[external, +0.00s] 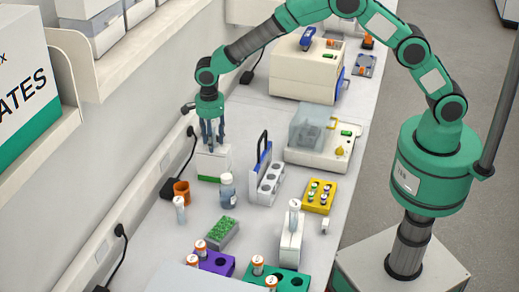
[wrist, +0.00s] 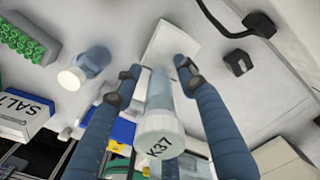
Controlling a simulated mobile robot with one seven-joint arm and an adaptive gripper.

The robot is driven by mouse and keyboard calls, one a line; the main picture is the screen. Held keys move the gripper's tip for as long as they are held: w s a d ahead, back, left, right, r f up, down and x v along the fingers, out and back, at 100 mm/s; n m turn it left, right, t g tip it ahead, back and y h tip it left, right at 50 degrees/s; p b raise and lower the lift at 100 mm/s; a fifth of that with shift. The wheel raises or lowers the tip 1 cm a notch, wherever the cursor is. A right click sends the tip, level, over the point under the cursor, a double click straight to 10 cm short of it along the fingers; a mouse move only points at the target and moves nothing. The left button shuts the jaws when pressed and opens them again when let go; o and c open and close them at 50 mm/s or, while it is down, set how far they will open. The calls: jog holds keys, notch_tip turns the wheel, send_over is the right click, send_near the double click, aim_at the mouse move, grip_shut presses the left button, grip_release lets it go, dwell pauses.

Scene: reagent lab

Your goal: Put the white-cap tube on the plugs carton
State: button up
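The white-cap tube (wrist: 158,95), marked K37 on its cap, is upright between my fingers in the wrist view, its cap toward the camera. My gripper (wrist: 158,72) has a finger on each side of it, with a narrow gap visible at least on the left. In the external view my gripper (external: 212,146) points down just above a white carton with a green band (external: 213,164), which I take as the plugs carton. The carton's white top (wrist: 171,42) lies beyond the fingertips in the wrist view. Whether the tube's base touches it is hidden.

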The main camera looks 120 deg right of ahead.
jog(key=shift+r, duration=0.1)
notch_tip(320, 180, up, 12)
jog(key=shift+r, duration=0.1)
dwell(0.7)
dwell(0.6)
